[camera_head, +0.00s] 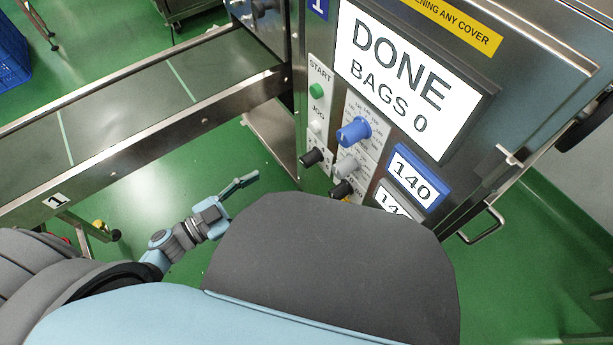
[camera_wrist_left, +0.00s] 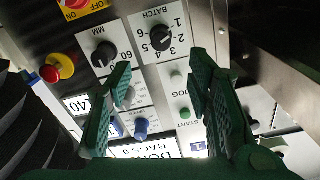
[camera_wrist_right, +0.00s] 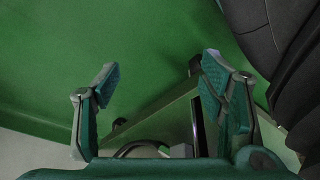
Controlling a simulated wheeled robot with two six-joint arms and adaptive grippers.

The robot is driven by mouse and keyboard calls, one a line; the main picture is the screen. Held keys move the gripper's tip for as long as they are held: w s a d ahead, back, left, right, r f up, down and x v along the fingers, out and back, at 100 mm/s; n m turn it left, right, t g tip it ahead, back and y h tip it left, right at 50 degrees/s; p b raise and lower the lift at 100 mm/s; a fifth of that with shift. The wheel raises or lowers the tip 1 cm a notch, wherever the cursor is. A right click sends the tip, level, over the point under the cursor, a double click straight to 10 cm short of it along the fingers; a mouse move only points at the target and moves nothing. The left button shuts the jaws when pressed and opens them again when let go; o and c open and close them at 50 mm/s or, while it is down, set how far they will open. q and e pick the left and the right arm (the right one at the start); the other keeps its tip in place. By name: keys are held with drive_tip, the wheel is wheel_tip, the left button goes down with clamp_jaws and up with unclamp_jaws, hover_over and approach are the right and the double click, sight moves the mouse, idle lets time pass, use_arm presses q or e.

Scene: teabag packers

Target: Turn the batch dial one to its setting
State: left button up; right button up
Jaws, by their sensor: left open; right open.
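The batch dial (camera_wrist_left: 160,38) is a black knob on a white plate marked BATCH with numbers around it, seen upside down in the left wrist view. Its pointer setting is too small to read. In the head view, it is the black knob (camera_head: 311,157) below the JOG button on the machine's front panel. My left gripper (camera_wrist_left: 160,64) is open and empty, facing the panel, with the dial showing beyond the gap between its fingers. In the head view, the left gripper (camera_head: 238,186) is left of the panel, apart from it. My right gripper (camera_wrist_right: 160,66) is open and empty over green floor.
Near the dial are a black MM dial (camera_wrist_left: 104,54), a blue knob (camera_head: 354,131), a green START button (camera_head: 316,91) and a red emergency button (camera_wrist_left: 61,66). The display (camera_head: 398,78) reads DONE, BAGS 0. A conveyor (camera_head: 120,115) runs off to the left.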

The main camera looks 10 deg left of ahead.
sight(303, 163)
use_arm(q)
drive_tip(key=b+x, duration=0.2)
drive_tip(key=x, duration=1.1)
drive_tip(key=shift+w+r, duration=0.1)
drive_tip(key=shift+r, duration=0.05)
drive_tip(key=shift+w+d, duration=0.35)
drive_tip(key=shift+w, duration=0.05)
clamp_jaws()
use_arm(e)
drive_tip(key=shift+n, duration=0.3)
drive_tip(key=r, duration=0.1)
drive_tip(key=w+r, duration=0.1)
drive_tip(key=r, duration=0.1)
drive_tip(key=w+r, duration=0.1)
drive_tip(key=r, duration=0.1)
drive_tip(key=shift+w+a, duration=0.15)
drive_tip(key=shift+a, duration=0.25)
